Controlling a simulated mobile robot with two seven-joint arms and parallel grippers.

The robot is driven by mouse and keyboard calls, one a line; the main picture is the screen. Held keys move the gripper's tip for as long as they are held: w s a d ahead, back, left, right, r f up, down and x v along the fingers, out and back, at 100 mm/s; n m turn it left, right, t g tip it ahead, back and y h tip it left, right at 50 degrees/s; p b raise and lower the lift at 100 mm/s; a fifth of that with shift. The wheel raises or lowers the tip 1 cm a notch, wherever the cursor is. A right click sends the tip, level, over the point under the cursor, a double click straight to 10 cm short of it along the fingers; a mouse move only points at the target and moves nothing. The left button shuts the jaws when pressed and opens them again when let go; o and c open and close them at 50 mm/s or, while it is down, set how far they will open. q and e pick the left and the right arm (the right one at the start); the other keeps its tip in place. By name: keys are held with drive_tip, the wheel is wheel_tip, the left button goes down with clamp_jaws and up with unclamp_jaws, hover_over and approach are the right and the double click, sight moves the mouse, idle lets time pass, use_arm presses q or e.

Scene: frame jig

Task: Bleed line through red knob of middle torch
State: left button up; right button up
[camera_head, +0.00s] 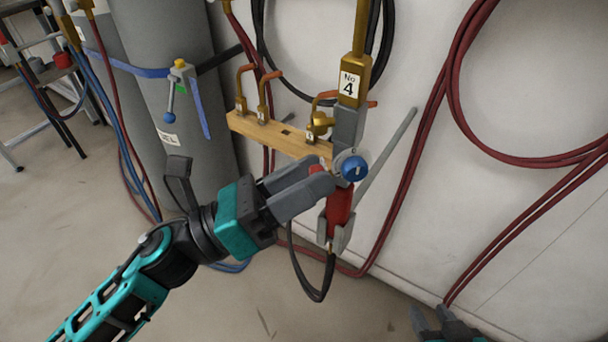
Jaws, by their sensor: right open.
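A torch with a brass upper body marked "No 4" (350,85) stands upright near the wall. It has a blue knob (354,168) on its right side and a red lower body (340,207). A red knob (316,169), partly hidden, shows at the torch's left side between the fingertips of my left gripper (318,178). The fingers close around this knob. I cannot tell from this view which torch counts as the middle one. My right gripper (432,318) is open and empty at the bottom edge, well below and right of the torch, partly cut off.
A wooden rack (275,132) with brass fittings is fixed behind the torch. A grey cylinder (165,90) with a blue strap (140,70) stands to the left. Red hoses (455,95) hang on the wall at right. A black hose (315,294) loops below the torch. Floor in front is clear.

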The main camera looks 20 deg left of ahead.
use_arm(q)
drive_tip(key=shift+o, duration=0.6)
drive_tip(key=b+v, duration=0.2)
drive_tip(key=v, duration=1.1)
